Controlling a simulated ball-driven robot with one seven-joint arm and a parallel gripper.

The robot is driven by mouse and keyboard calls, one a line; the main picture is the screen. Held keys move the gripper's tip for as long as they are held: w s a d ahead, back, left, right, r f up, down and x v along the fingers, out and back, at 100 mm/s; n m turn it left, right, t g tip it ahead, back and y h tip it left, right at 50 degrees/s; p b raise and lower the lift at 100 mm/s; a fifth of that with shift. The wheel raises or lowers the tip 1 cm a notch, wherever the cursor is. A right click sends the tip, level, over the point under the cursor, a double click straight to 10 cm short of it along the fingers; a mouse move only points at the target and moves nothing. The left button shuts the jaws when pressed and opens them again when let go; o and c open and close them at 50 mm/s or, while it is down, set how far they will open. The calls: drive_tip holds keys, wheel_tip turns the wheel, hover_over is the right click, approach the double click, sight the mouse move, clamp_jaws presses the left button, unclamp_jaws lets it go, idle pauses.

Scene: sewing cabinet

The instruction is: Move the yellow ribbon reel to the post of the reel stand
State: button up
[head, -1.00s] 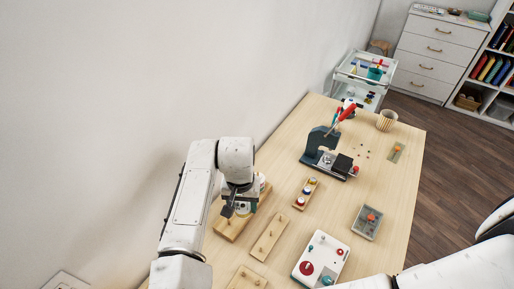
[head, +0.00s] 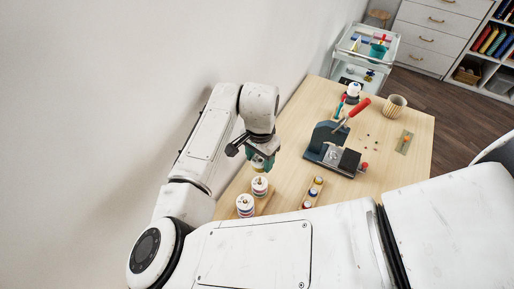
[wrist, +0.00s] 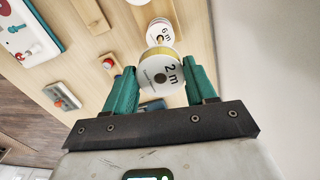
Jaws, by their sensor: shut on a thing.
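My gripper (head: 263,164) is raised above the far end of the wooden reel stand (head: 267,201) in the head view. In the wrist view its teal fingers are shut on a white-faced reel marked "2 m" (wrist: 160,74) with a yellow edge, the yellow ribbon reel. The head view does not show the held reel clearly. Two stacks of white-rimmed reels, a farther one (head: 260,184) and a nearer one (head: 245,203), stand on the stand. A reel marked "6 m" (wrist: 161,30) shows just beyond the held one in the wrist view. I cannot make out a bare post.
A small wooden rack with coloured spools (head: 313,192) lies right of the stand. A dark press with a red lever (head: 330,140) stands farther back, near a ribbed cup (head: 395,105). The wall is close on the left. My arm hides the near table.

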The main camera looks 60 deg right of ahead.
wheel_tip(320, 180, down, 4)
drive_tip(key=shift+f, duration=0.2)
idle(0.4)
drive_tip(key=shift+f, duration=0.8)
drive_tip(key=shift+f+b, duration=0.5)
drive_tip(key=shift+f, duration=1)
idle(0.6)
drive_tip(key=o, duration=1.1)
drive_tip(key=shift+r, duration=0.1)
